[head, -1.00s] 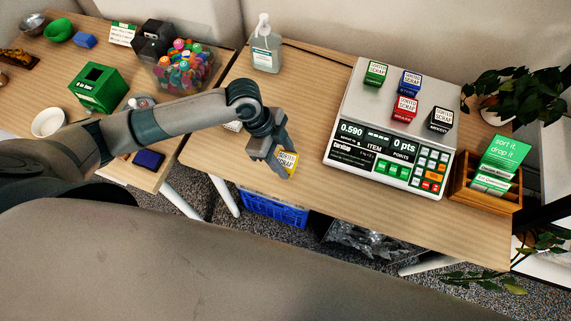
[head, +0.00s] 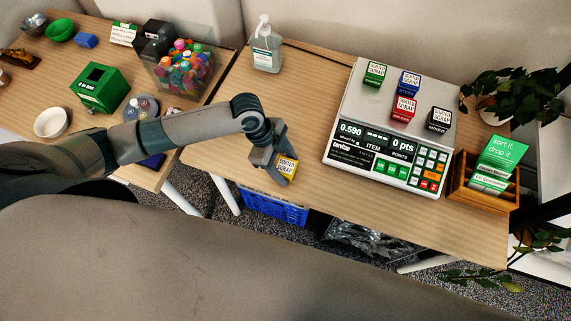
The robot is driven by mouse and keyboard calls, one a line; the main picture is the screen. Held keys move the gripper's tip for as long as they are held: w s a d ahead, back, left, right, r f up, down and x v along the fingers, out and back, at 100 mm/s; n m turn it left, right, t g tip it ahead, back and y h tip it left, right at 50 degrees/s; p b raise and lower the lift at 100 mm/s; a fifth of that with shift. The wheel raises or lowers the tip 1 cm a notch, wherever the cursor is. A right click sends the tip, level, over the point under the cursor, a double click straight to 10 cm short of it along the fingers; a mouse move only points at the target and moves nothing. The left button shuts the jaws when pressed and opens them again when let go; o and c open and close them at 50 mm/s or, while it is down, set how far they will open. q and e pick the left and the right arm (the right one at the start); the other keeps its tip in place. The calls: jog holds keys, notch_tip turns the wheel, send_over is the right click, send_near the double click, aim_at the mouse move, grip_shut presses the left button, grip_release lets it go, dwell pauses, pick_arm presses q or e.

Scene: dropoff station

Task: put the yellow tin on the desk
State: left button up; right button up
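The yellow tin (head: 287,167), with a white "sorted scrap" label on top, is at the front part of the right-hand wooden desk (head: 330,210), left of the scale. My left gripper (head: 279,166) is at the tin, with its fingers close around it. Whether the fingers press on the tin or stand slightly apart is too small to tell. Whether the tin rests on the desk or is just above it is also unclear. My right gripper is not in view.
A scale (head: 345,152) carries green (head: 375,74), blue (head: 409,84), red (head: 404,110) and black (head: 439,120) tins. A pump bottle (head: 266,48) stands behind. A wooden card box (head: 485,193) is at right. Desk is clear between bottle and tin.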

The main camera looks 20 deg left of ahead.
pick_arm(q)
jog(key=shift+o, duration=0.3)
jog(key=shift+r, duration=0.2)
jog(key=shift+a+r, duration=0.2)
jog(key=shift+r, duration=0.3)
jog(key=b+v, duration=0.2)
jog(key=v, duration=0.9)
